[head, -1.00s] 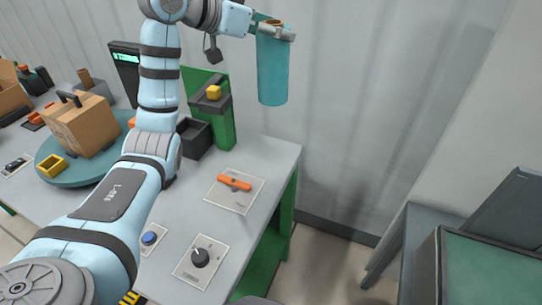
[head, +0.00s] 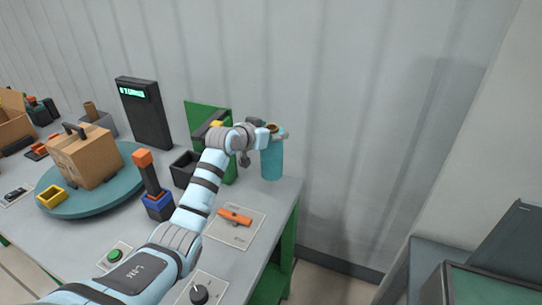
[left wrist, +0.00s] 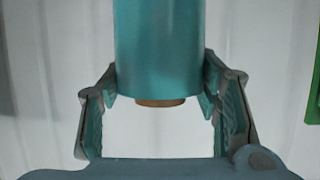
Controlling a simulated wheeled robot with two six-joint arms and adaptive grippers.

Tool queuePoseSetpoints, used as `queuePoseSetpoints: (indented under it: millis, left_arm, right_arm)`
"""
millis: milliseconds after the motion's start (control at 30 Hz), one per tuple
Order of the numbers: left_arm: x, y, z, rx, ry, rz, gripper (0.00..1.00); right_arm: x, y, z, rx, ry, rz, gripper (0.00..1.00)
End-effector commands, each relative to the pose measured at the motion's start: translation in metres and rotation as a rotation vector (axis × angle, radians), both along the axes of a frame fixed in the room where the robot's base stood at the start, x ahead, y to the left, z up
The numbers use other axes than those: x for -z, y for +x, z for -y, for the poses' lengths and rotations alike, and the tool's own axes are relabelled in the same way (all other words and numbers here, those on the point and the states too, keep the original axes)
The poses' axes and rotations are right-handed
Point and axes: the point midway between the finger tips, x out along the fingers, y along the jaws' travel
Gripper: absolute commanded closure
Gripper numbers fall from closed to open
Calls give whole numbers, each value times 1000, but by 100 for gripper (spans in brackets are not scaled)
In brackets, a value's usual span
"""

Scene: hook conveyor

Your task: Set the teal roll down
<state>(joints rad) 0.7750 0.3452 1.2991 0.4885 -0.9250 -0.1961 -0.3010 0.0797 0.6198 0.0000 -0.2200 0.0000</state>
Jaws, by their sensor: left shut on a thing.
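The teal roll (head: 272,163) hangs upright at the far right corner of the grey table, with a brown core at its top. My left gripper (head: 270,132) is shut on the roll near its upper end. In the left wrist view the roll (left wrist: 158,45) fills the upper middle, with its brown core end showing, and the gripper fingers (left wrist: 160,95) lie on both sides of it. Whether the roll's lower end touches the table cannot be told. My right gripper is not in view.
An orange handle on a plate (head: 235,216) lies just in front of the roll. A green stand (head: 200,118) is to its left. A black display post (head: 145,112), an orange-topped lever (head: 149,170) and a turntable (head: 115,200) with a carton (head: 88,158) stand further left.

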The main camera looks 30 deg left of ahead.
Motion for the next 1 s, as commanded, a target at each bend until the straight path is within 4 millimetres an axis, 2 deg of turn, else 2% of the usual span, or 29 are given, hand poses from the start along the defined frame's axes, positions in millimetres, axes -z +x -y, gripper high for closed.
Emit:
queuePoseSetpoints:
  millis: [33, 400, 767, 800, 900, 1000]
  left_arm:
    - [10, 0, 0, 0, -1, 2, 100]
    - [65, 0, 0, 0, -1, 5, 100]
    - [69, 1, 0, -1, 1, 6, 100]
    - [71, 0, 0, 0, 0, 2, 40]
    - [70, 0, 0, 0, 0, 2, 24]
    - [70, 0, 0, 0, 0, 2, 23]
  right_arm:
    - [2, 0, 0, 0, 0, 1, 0]
    - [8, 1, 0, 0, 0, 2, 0]
    - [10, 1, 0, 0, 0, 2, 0]
    - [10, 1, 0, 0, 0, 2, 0]
    - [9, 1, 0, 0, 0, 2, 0]
    - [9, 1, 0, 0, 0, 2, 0]
